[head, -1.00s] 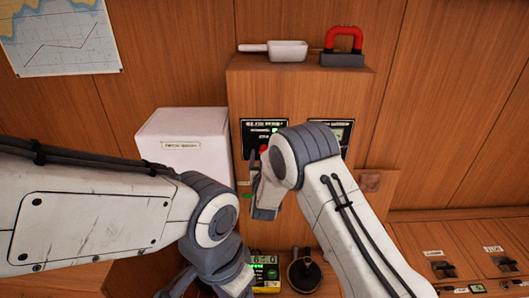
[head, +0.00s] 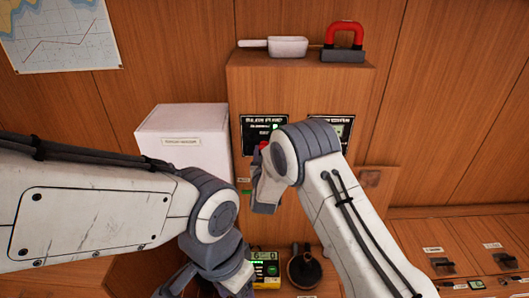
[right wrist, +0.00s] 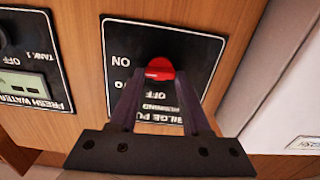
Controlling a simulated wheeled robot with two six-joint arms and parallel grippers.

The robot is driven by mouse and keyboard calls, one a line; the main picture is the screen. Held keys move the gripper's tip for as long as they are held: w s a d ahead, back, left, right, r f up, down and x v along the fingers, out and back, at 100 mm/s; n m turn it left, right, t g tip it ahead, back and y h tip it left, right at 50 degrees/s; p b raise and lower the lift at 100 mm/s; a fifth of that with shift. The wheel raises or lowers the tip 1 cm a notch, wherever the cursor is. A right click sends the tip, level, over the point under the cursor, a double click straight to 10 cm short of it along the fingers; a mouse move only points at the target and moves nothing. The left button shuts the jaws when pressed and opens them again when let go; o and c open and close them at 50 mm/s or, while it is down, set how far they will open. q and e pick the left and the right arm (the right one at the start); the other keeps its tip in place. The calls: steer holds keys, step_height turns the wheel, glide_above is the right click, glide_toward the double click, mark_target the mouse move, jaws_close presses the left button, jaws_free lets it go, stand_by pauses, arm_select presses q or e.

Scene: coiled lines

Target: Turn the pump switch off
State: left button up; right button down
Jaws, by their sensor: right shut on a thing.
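The pump switch is a red knob (right wrist: 160,68) on a black panel labelled for the bilge pump (right wrist: 200,50). In the right wrist view the panel lettering is upside down, with ON to the left of the knob. My right gripper (right wrist: 160,82) is shut on the red knob, with one finger on each side. In the head view a bit of the red knob (head: 264,145) shows above my right gripper (head: 261,168), and my wrist covers part of the panel (head: 250,125). My left gripper (head: 205,284) is low in the head view, away from the switch, its fingertips unclear.
A fresh water panel (right wrist: 32,70) is beside the pump panel. A white box (head: 182,130) stands left of the wooden cabinet (head: 300,82). A scoop (head: 287,46) and a red-handled block (head: 344,52) sit on top. A lit meter (head: 265,270) and dark round object (head: 304,268) are below.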

steer(key=n+b, duration=0.2)
steer(key=n, duration=0.4)
steer(key=n+b, duration=0.2)
steer(key=n, duration=0.4)
steer(key=shift+a+f, duration=0.15)
steer(key=shift+a, duration=0.05)
steer(key=n, duration=0.5)
steer(key=shift+f+n, duration=0.1)
steer(key=shift+n, duration=0.2)
steer(key=shift+c, duration=1.8)
jaws_free()
steer(key=shift+s, duration=0.15)
steer(key=s+b, duration=0.2)
steer(key=s, duration=0.8)
steer(key=shift+s, duration=0.15)
